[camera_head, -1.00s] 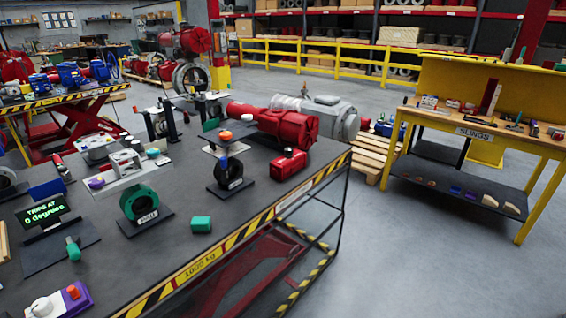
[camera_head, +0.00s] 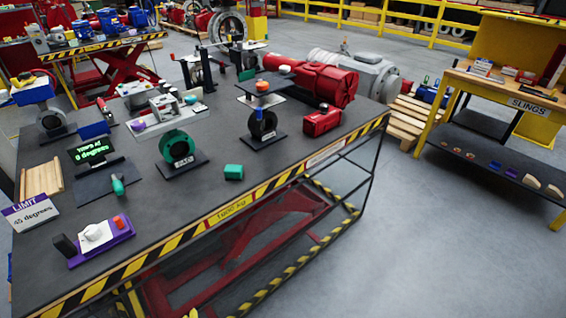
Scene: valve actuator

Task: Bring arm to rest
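Neither of my grippers shows in the head view. The dark lift table (camera_head: 215,197) with yellow-black edging carries the valve parts. A green ring valve body (camera_head: 178,148) stands on a dark base, and a second valve with an orange cap (camera_head: 262,87) stands to its right. A small display (camera_head: 92,151) reads "0 degrees" in green, with a green-handled tool (camera_head: 118,184) in front of it. A purple control box (camera_head: 100,241) with a white knob and an orange button sits near the front left edge. A sign (camera_head: 31,212) reads "LIMIT 45 degrees".
A yellow bench (camera_head: 505,93) marked "SLINGS" stands at right beside a wooden pallet (camera_head: 415,120). Floor between is clear.

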